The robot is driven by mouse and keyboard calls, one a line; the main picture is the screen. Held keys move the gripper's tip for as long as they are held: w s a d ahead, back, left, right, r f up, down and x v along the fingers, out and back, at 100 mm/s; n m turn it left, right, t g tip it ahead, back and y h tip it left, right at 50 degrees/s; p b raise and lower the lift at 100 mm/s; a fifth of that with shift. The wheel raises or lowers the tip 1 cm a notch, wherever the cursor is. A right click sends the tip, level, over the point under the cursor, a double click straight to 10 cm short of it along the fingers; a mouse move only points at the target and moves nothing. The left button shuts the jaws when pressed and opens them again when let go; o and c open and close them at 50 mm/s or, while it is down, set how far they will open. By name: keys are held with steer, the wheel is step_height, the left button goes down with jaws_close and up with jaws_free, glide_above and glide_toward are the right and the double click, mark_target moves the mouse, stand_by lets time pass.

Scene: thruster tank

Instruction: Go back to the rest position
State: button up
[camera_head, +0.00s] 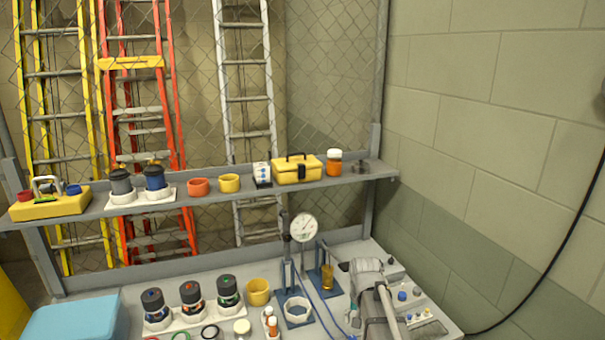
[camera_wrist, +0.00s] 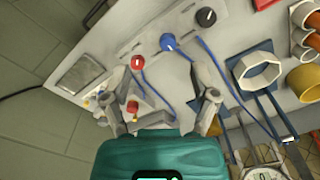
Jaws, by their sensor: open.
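My gripper (camera_wrist: 163,90) shows in the wrist view with its two grey fingers spread wide and nothing between them. Its teal body fills the bottom middle. The fingers hang over a pale control panel (camera_wrist: 188,75) with a red knob (camera_wrist: 138,62), a blue knob (camera_wrist: 168,41) and a black knob (camera_wrist: 206,17). I cannot tell whether the fingertips touch the panel.
A dial gauge (camera_head: 305,228) stands on the bench beside a blue stand with a white ring (camera_head: 297,310). Dark jars (camera_head: 191,297), a yellow cup (camera_head: 258,292) and a light blue box (camera_head: 72,318) are further left. A shelf (camera_head: 223,199) with containers runs behind; a block wall (camera_head: 500,140) is at right.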

steer(key=s+f+n+b, duration=0.1)
steer(key=s+n, duration=0.2)
steer(key=s, duration=0.8)
steer(key=shift+s+f, duration=0.15)
steer(key=shift+s, duration=0.1)
